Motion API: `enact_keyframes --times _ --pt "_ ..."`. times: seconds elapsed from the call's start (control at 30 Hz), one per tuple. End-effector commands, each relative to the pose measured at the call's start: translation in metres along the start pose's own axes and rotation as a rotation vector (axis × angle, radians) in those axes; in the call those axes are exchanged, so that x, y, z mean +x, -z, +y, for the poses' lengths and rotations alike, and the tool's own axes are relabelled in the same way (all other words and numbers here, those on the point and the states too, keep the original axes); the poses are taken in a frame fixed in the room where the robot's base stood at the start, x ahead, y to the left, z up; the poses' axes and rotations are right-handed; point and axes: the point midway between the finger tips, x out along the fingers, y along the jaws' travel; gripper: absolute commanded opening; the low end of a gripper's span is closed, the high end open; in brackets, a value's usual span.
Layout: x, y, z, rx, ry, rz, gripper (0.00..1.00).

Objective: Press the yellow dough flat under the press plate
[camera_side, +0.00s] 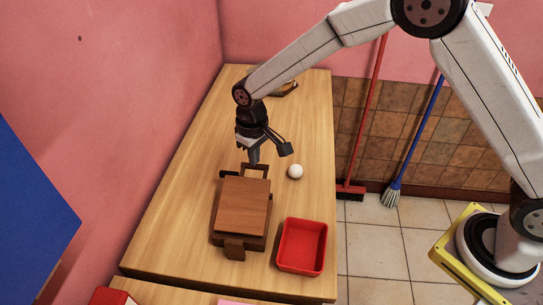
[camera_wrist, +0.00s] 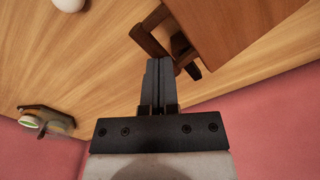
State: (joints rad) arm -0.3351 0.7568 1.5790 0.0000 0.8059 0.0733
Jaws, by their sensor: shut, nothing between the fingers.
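The wooden press (camera_side: 243,204) stands on the table in the side view, its flat top plate lying over a darker base. A frame-like handle (camera_side: 255,168) juts from its far end. In the wrist view, the plate (camera_wrist: 235,25) and the dark handle (camera_wrist: 150,40) show at the top. No yellow dough is visible; whether it lies under the plate cannot be seen. My gripper (camera_side: 253,157) is shut and empty, pointing down beside the handle. In the wrist view, its fingertips (camera_wrist: 159,64) appear close to the handle; contact cannot be told.
A white ball (camera_side: 295,171) lies right of the handle. A red tray (camera_side: 302,246) stands right of the press near the table's edge. A dark item (camera_side: 286,89) lies at the far end. The table beyond the press is mostly clear; a pink wall (camera_side: 165,100) borders its left.

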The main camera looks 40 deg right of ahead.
Motion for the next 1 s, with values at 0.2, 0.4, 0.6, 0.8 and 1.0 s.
enact_keyframes --times 0.2,0.4,0.6,0.8,1.0 --pt "0.004 0.0 0.0 0.0 0.0 0.0 0.0" --pt "0.007 0.0 0.0 0.0 0.0 0.0 0.0" --pt "0.011 0.0 0.0 0.0 0.0 0.0 0.0" --pt "0.015 0.0 0.0 0.0 0.0 0.0 0.0" --pt "0.018 0.0 0.0 0.0 0.0 0.0 0.0"
